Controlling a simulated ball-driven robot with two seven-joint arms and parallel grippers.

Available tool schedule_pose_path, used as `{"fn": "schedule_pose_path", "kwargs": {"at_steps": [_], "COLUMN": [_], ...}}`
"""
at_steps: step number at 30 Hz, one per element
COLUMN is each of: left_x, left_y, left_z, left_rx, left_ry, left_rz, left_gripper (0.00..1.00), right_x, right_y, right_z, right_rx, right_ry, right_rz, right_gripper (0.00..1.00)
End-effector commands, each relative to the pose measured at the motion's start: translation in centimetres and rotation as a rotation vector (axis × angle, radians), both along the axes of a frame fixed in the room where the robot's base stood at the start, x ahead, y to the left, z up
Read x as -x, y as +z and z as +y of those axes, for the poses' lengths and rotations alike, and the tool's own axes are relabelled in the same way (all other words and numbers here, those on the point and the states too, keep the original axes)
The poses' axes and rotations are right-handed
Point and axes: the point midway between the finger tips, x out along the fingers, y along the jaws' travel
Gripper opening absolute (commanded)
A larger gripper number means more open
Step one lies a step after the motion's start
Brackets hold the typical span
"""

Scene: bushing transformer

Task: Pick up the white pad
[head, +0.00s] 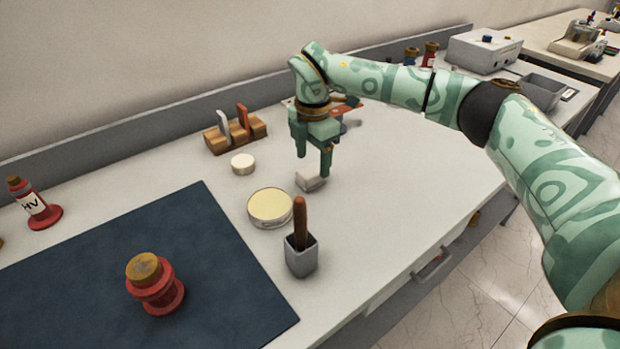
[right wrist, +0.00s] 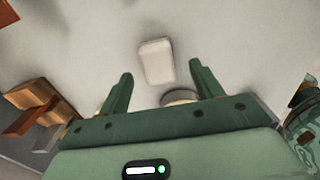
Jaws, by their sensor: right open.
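The white pad (head: 311,181) is a small pale block lying on the table, right of the round yellow-topped tin. My right gripper (head: 313,172) points down just above it, its fingers apart. In the right wrist view the pad (right wrist: 156,62) lies flat, seen between and a little beyond the two open fingertips of my right gripper (right wrist: 160,70). Nothing is between the fingers' inner faces that I can see touching. My left gripper is not in view.
The yellow-topped tin (head: 270,207) and a grey cup with a brown handle (head: 301,254) stand close by. A small cream disc (head: 243,164) and a wooden rack (head: 235,133) are behind. A red bushing (head: 156,286) stands on the dark mat (head: 110,240).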

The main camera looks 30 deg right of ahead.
Motion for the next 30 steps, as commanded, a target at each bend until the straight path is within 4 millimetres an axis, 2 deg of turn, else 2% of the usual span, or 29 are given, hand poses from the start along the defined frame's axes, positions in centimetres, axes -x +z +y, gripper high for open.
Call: {"fn": "schedule_pose_path", "kwargs": {"at_steps": [3, 7, 14, 15, 20, 30], "left_x": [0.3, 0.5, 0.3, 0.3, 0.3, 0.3], "left_y": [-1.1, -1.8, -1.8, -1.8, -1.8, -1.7], "left_z": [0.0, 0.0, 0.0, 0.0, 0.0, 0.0], "left_rx": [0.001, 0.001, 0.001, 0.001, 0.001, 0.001], "left_ry": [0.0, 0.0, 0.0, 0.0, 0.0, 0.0], "left_rz": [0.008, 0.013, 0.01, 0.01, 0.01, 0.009], "left_gripper": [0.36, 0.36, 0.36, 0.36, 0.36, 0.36], "right_x": [-0.2, -0.2, -0.3, -0.2, -0.2, -0.2], "right_y": [-2.4, -4.4, -4.6, -4.6, -4.6, -4.4], "right_z": [0.3, 0.3, 0.3, 0.3, 0.3, 0.3], "right_rx": [0.0, 0.0, 0.0, 0.0, 0.0, 0.0], "right_ry": [0.002, 0.001, 0.001, 0.001, 0.001, 0.001], "right_rz": [0.006, 0.005, 0.0, 0.0, 0.001, 0.001], "right_gripper": [0.65, 0.65, 0.65, 0.63, 0.18, 0.17]}}
